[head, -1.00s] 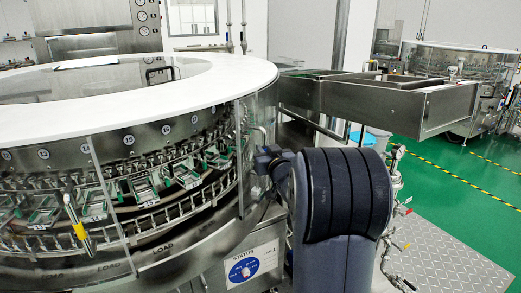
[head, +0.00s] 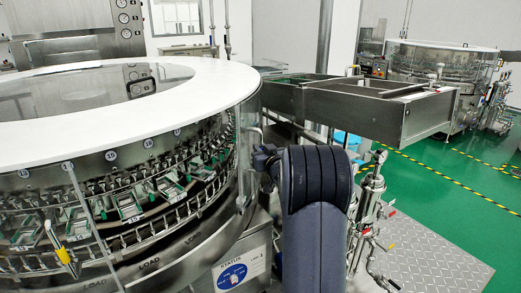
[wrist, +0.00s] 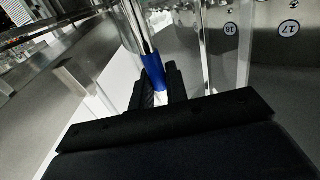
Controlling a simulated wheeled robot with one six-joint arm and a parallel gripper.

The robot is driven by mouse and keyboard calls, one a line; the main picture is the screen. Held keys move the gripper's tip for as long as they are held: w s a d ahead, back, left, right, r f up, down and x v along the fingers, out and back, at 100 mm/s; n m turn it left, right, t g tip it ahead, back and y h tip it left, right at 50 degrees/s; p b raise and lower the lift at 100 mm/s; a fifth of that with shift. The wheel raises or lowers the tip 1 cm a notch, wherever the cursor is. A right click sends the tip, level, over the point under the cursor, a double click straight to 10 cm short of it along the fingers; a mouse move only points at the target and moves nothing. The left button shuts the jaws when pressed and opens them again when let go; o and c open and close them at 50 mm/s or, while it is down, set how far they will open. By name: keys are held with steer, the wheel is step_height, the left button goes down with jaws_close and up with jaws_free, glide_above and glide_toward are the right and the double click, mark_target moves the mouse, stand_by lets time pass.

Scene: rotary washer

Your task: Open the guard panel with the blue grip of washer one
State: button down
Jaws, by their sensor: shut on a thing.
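The rotary washer (head: 232,72), with a white ring top and numbered stations, fills the left of the head view. The blue grip (wrist: 153,70) is a sleeve on a bright metal bar in the wrist view. My gripper (wrist: 157,88) is shut around its lower part, one black finger on each side. Clear guard panel (wrist: 215,60) material and number discs show beyond it. In the head view my arm hides the gripper and the blue grip. I cannot tell how far the panel stands open.
A yellow grip (head: 63,256) is on another panel at the front left. A steel conveyor trough (head: 375,108) juts out at the right, with pipes and valves (head: 372,190) below. A status sign (head: 238,271) is low on the washer. Green floor (head: 440,190) is open at right.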

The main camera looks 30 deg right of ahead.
steer(key=c, duration=1.5)
jaws_free()
steer(key=shift+o, duration=0.2)
steer(key=s+a, duration=0.1)
steer(key=s, duration=0.9)
steer(key=shift+s+a+b, duration=0.25)
steer(key=shift+s+b, duration=0.1)
steer(key=shift+b, duration=0.05)
steer(key=shift+w, duration=0.15)
steer(key=w, duration=0.3)
steer(key=w+d, duration=0.1)
steer(key=w, duration=0.6)
steer(key=shift+w+d+p, duration=0.2)
steer(key=shift+d+p, duration=0.05)
steer(key=shift+p, duration=0.15)
steer(key=shift+s+a+f, duration=0.1)
